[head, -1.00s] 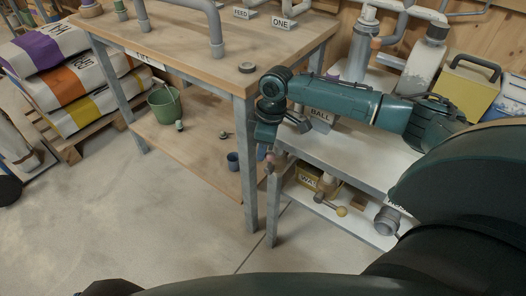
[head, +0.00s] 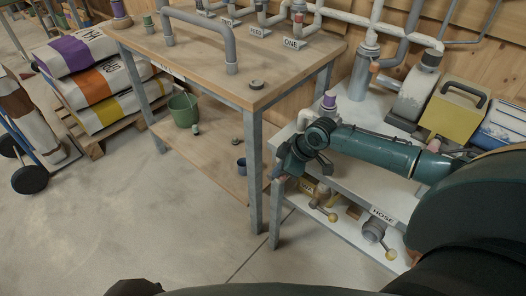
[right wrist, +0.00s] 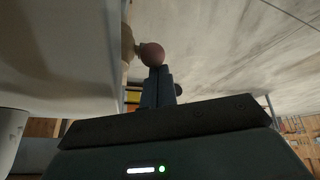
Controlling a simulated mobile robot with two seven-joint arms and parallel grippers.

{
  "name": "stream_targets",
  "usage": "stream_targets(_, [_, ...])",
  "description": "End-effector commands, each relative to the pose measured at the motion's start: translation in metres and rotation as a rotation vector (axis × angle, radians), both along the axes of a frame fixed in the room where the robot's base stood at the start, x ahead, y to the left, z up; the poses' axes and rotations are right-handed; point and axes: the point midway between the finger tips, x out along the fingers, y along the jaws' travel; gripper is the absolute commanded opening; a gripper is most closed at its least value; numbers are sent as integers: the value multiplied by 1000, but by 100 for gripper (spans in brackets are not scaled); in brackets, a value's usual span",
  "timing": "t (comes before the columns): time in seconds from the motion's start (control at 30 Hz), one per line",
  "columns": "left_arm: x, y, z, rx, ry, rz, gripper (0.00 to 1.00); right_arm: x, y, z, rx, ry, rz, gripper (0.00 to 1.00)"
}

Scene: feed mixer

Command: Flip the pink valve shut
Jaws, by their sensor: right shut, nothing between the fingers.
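In the right wrist view a dull pink-red ball knob (right wrist: 152,53) sits just past the tips of my right gripper (right wrist: 158,72). It joins a pale stem at the edge of a light surface. I cannot tell whether the fingertips touch it. The fingers are shut together with nothing between them. In the head view my right gripper (head: 279,173) points down at the left end of the low bench, beside its front leg. The gripper largely hides the knob there, and the rest of the valve is not clear. My left gripper is out of view.
The low bench (head: 350,187) carries a yellow box (head: 457,108) and pipework. A taller wooden table (head: 190,62) stands left. The floor in front is clear.

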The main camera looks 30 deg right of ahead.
Motion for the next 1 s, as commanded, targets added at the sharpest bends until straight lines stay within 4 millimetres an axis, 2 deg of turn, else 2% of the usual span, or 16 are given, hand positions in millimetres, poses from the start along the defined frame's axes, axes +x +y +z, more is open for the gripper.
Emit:
stream_targets(0.3, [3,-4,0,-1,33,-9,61,-8,-4,-5,-1,2,-1,0])
stream_targets(1.0, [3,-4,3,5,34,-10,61,-9,-4,-4,-1,2,0,0])
